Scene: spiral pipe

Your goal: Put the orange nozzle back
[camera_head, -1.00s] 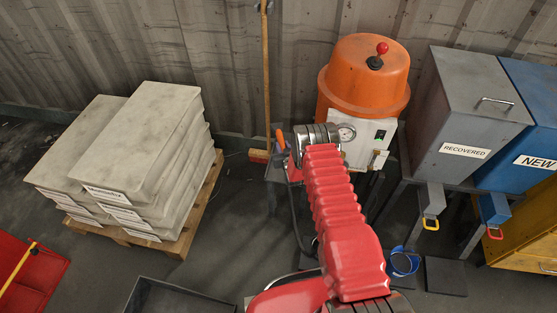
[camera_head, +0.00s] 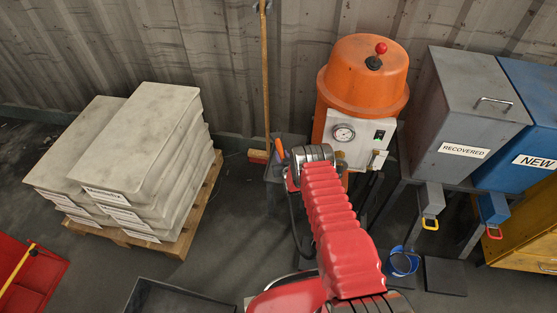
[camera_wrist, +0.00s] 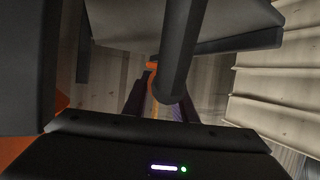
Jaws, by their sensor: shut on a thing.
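The orange nozzle (camera_head: 280,148) shows as a short orange piece just left of my wrist in the head view. In the wrist view a narrow orange strip (camera_wrist: 152,90) stands between the dark fingers of my gripper (camera_wrist: 158,105), which is shut on it. A thick dark cylinder (camera_wrist: 179,50) crosses the upper middle of the wrist view, close to the camera. The orange-topped machine (camera_head: 363,75), with a gauge and a green switch, stands behind and right of my wrist. The nozzle's seat cannot be made out.
A dark hose (camera_head: 294,225) hangs below my wrist. A broom (camera_head: 265,85) leans on the wall. Sacks on a pallet (camera_head: 187,232) stand left. The grey RECOVERED bin (camera_head: 455,110), blue NEW bin (camera_head: 535,105) and a blue bucket (camera_head: 403,262) are right.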

